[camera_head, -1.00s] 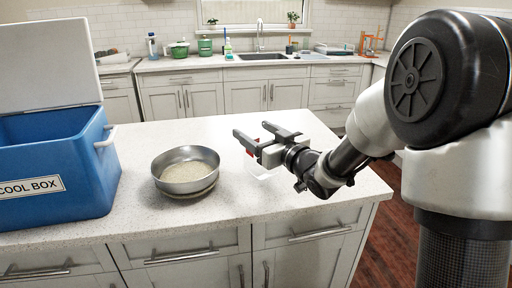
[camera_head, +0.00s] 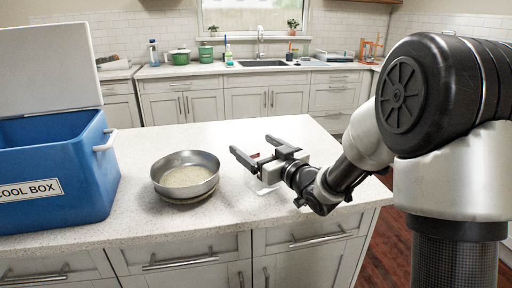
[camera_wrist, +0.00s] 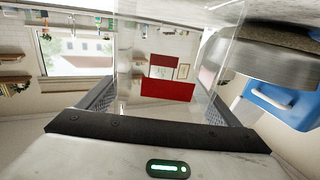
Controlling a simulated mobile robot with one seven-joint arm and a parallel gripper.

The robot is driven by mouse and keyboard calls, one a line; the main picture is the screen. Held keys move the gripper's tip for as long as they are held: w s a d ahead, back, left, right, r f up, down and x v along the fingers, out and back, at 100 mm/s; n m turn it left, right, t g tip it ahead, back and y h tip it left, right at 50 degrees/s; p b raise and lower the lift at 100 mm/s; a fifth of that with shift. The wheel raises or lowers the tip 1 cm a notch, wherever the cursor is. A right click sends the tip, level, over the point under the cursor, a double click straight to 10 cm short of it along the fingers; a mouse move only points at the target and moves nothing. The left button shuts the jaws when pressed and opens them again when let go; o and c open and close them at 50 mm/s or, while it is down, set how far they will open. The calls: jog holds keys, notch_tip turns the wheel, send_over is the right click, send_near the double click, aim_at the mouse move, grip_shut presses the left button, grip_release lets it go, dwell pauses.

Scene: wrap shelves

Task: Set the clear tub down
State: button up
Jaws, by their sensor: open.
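The clear tub (camera_head: 264,187) is see-through and hard to make out in the head view. It shows low at my gripper, over the right part of the island counter. My gripper (camera_head: 251,146) is open, with its two fingers pointing to the back left. In the wrist view the tub's clear walls (camera_wrist: 130,60) rise between and beyond the fingers (camera_wrist: 158,103), with a red patch (camera_wrist: 168,90) seen at or through it. The tub appears to be at the counter top, but its base contact is mostly hidden by my gripper.
A metal pan (camera_head: 186,174) stands on the counter (camera_head: 140,225) left of my gripper. A blue cool box (camera_head: 95,170) with its lid up is at the far left. The counter behind my gripper is clear, and its right edge is close to my arm.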

jog(key=p+v, duration=0.1)
jog(key=v, duration=1.1)
jog(key=shift+r, duration=0.15)
